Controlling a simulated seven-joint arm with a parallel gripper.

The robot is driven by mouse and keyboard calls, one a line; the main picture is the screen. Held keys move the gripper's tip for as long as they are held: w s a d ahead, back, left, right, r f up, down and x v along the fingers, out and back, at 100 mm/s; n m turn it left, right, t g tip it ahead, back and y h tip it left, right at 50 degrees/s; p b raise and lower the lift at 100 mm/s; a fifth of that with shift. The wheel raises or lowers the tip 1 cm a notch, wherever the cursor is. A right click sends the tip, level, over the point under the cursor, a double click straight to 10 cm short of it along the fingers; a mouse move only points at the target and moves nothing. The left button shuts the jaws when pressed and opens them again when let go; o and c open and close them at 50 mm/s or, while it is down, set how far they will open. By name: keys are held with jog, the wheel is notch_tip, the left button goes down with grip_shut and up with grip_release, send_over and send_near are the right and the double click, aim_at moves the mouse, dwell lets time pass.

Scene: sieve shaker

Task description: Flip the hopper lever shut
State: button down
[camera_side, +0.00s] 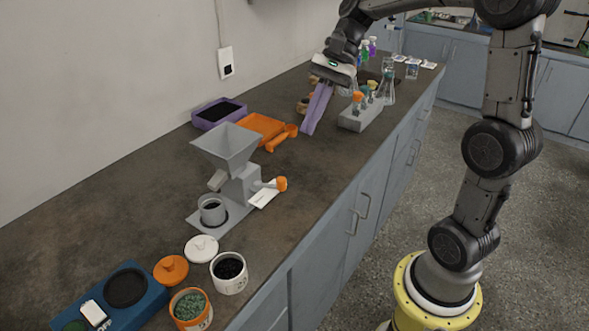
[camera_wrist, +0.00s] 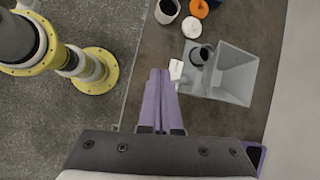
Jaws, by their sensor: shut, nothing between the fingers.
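The grey hopper (camera_side: 228,147) stands on the dark counter with its square funnel open upward. A lever with an orange knob (camera_side: 282,184) sticks out from its right side, above a white card. A cup (camera_side: 212,211) stands under the spout. My gripper (camera_side: 308,131) has long purple fingers pointing down, shut and empty, further along the counter from the hopper and apart from it. In the wrist view the closed fingers (camera_wrist: 160,72) point toward the white card, and the hopper (camera_wrist: 234,75) is to their right. The orange knob cannot be made out there.
Near my gripper are a grey rack (camera_side: 362,116) with orange-topped items and a glass flask (camera_side: 387,92). An orange tray (camera_side: 262,127) and a purple tray (camera_side: 219,112) lie behind the hopper. Two filled jars (camera_side: 229,272) and a blue base (camera_side: 125,300) are at the front.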

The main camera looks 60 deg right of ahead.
jog(key=w+d+f+m+y, duration=0.2)
jog(key=d+f+m, duration=0.3)
jog(key=d+f, duration=0.4)
jog(key=w+d, duration=0.1)
jog(key=d, duration=0.3)
jog(key=shift+t, duration=0.4)
jog(key=shift+w+f, duration=0.1)
jog(key=shift+f, duration=0.05)
jog(key=a+r+x, duration=0.2)
jog(key=x, duration=1)
jog(key=shift+w+a+f, duration=0.15)
jog(key=shift+w+a, duration=0.15)
jog(key=shift+s+a+m, duration=0.2)
jog(key=shift+m, duration=0.2)
